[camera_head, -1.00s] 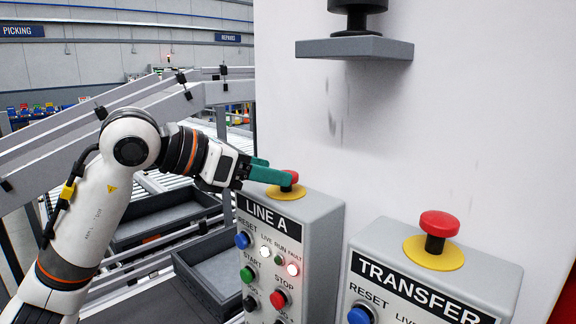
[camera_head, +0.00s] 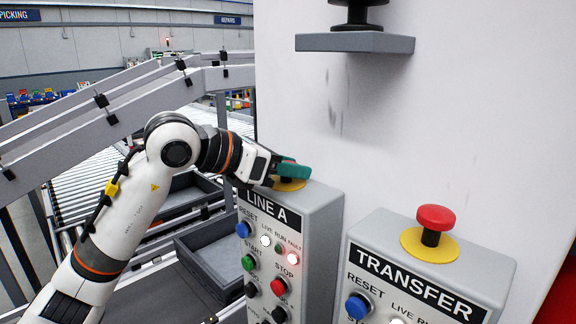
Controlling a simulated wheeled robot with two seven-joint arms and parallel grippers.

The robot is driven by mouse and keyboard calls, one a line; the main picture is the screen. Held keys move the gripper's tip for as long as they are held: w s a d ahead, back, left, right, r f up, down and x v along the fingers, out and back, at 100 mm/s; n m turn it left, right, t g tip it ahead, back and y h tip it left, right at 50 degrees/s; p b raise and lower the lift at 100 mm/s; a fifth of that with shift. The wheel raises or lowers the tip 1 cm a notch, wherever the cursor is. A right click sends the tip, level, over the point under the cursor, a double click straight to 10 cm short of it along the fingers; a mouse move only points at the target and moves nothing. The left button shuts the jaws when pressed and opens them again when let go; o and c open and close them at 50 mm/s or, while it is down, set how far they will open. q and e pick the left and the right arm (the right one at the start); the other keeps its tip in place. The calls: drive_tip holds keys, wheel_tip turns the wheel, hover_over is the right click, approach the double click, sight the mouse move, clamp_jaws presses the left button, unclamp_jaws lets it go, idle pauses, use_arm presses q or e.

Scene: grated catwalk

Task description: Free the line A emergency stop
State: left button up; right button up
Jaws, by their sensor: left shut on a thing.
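The LINE A box (camera_head: 312,222) stands near the middle, with a yellow disc (camera_head: 290,185) on its top. My left gripper (camera_head: 296,170), with teal fingers, is over that disc and shut on the line A emergency stop; the fingers hide the red button head. Only a little of its dark stem shows under the fingers. On the LINE A front are a blue RESET button (camera_head: 242,229), a green START button (camera_head: 248,262) and a red STOP button (camera_head: 278,286). My right gripper is not in view.
The TRANSFER box (camera_head: 470,262) stands to the right with its own red emergency stop (camera_head: 435,217) standing up on a yellow disc. A grey shelf (camera_head: 355,43) juts from the white wall above. Conveyor rails and grey bins (camera_head: 215,262) lie behind my left arm.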

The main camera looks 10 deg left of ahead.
use_arm(q)
drive_tip(key=shift+r, duration=0.95)
drive_tip(key=o, duration=1)
drive_tip(key=shift+a+f, duration=0.1)
drive_tip(key=shift+s+a+b, duration=0.25)
drive_tip(key=shift+a+b, duration=0.05)
drive_tip(key=shift+b, duration=0.15)
drive_tip(key=b+v, duration=0.4)
drive_tip(key=v, duration=0.7)
drive_tip(key=shift+r, duration=0.2)
